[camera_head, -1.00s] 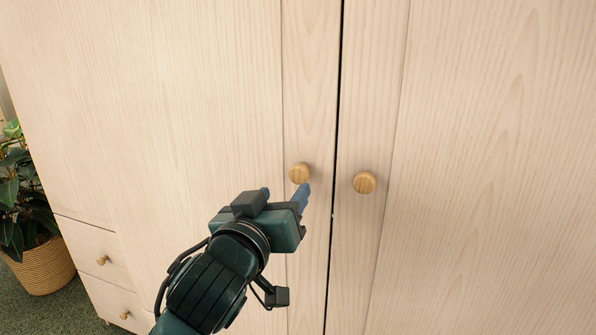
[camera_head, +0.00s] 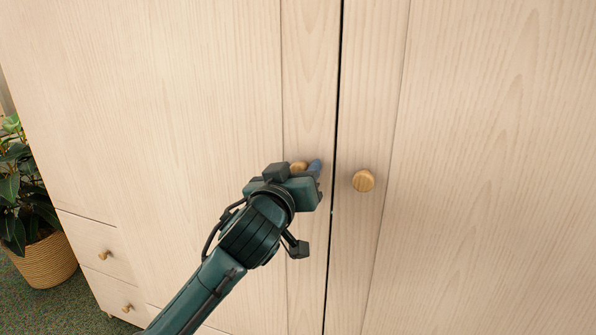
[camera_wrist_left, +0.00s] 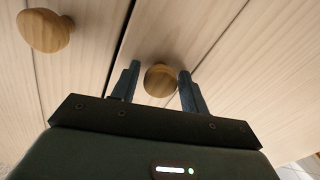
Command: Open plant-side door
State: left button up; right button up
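The plant-side door (camera_head: 200,90) is the left door of a pale wooden wardrobe, and it is closed against the right door (camera_head: 480,150). Its round wooden knob (camera_head: 298,166) is partly hidden behind my left gripper (camera_head: 308,168) in the head view. In the left wrist view the knob (camera_wrist_left: 160,80) sits between the two blue-grey fingers of my left gripper (camera_wrist_left: 158,88). The fingers are open, with a gap visible on each side of the knob. The right door's knob (camera_head: 363,181) stands free to the right. My right gripper is not in view.
A potted plant (camera_head: 22,190) in a woven basket (camera_head: 45,262) stands on the green carpet at the left of the wardrobe. Small drawers (camera_head: 95,250) with knobs are at the wardrobe's lower left. A narrow dark gap separates the doors.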

pick_arm(q)
grip_shut()
jog(key=shift+s, duration=0.15)
dwell(0.4)
